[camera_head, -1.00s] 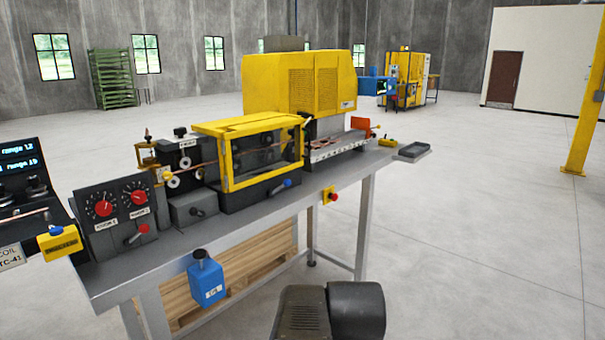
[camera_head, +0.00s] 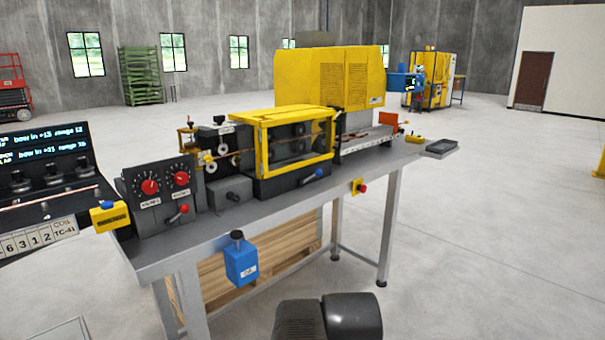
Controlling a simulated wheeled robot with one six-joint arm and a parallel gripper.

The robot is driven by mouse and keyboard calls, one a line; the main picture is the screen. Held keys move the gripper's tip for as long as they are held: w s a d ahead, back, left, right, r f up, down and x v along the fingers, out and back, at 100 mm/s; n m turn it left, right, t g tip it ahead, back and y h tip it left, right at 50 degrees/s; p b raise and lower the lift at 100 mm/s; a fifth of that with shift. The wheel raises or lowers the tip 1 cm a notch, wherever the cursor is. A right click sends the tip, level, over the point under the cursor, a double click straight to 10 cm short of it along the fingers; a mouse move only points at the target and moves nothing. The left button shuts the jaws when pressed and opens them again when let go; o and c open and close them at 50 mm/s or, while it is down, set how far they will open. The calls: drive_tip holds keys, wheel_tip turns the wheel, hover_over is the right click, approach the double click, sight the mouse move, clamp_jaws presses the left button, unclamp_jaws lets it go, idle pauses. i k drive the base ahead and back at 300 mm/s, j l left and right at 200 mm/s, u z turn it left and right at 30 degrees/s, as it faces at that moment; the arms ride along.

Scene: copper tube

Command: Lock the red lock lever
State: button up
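The red lock lever (camera_head: 181,213) is a short arm with a red knob, low on the right side of a dark dial panel (camera_head: 147,214). It tilts up to the right. Two red-centred dials, a left dial (camera_head: 150,187) and a right dial (camera_head: 181,178), sit above it. The panel stands at the left end of the grey bench (camera_head: 230,232). A dark part of my arm shows at the bottom edge, well in front of the bench and apart from the lever. My gripper's fingers are not in view.
A yellow-framed guard (camera_head: 297,143) with a blue handle stands right of the panel. A blue box (camera_head: 241,262) and a red stop button (camera_head: 362,188) hang on the bench front. A console (camera_head: 48,178) stands at far left.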

sight(184, 209)
drive_tip(key=i+j, duration=0.15)
drive_tip(key=j, duration=0.2)
drive_tip(key=i+j+z, duration=0.15)
drive_tip(key=j, duration=0.2)
drive_tip(key=i+j, duration=0.1)
drive_tip(key=j, duration=0.25)
drive_tip(key=i+j+z, duration=0.1)
drive_tip(key=j, duration=0.25)
